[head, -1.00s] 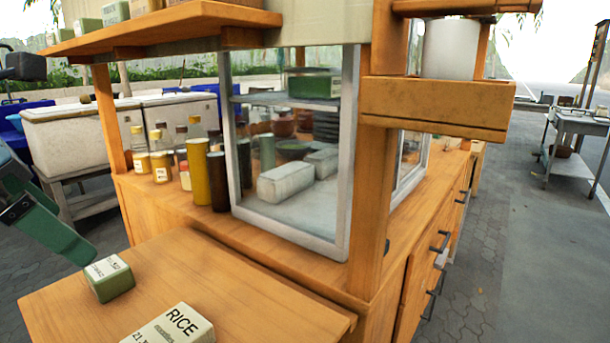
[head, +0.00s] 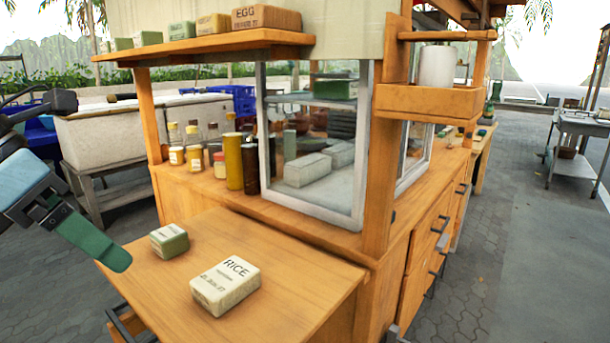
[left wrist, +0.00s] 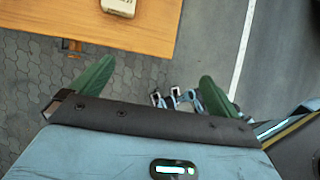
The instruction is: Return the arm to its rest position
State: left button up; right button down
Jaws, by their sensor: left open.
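My left gripper (head: 85,235) comes in from the left edge in the head view, beside the near left side of the wooden counter. In the left wrist view its two green fingers (left wrist: 150,80) are spread wide apart with nothing between them. Beneath them lie grey paving and the counter's edge. My right gripper is in neither view.
A RICE box (head: 225,285) and a small green box (head: 169,241) stand on the low wooden counter (head: 290,290). Behind are bottles (head: 193,150) and a glass case (head: 315,205). A shelf (head: 215,45) holds several boxes.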

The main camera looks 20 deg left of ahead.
pick_arm(q)
jog(key=w+d+f+n+t+h+p, duration=0.1)
jog(key=w+f+n+t+h+p, duration=0.1)
jog(key=w+f+n+h+p, duration=0.5)
jog(key=s+a+f+n+t+y+p, duration=0.1)
jog(key=s+f+n+t+p, duration=0.25)
jog(key=f+n, duration=0.4)
jog(key=s+a+f+n+t+y+p, duration=0.1)
jog(key=s+a+f+n+t+p, duration=0.1)
jog(key=f+n+t, duration=0.5)
jog(key=s+d+f+n+g+y+p, duration=0.35)
jog(key=s+f+n+y+p, duration=0.2)
jog(key=s+f+n, duration=0.5)
jog(key=s+d+f+n+g+p, duration=0.1)
jog(key=s+d+f+n+g, duration=0.1)
jog(key=s, duration=0.4)
jog(key=s+d+f+n+g+y+p, duration=0.1)
jog(key=s+d+f+n+g, duration=0.1)
jog(key=s+d, duration=0.5)
jog(key=shift+d+f+n+g, duration=0.15)
jog(key=shift+f+n+g, duration=0.3)
jog(key=shift+n, duration=0.65)
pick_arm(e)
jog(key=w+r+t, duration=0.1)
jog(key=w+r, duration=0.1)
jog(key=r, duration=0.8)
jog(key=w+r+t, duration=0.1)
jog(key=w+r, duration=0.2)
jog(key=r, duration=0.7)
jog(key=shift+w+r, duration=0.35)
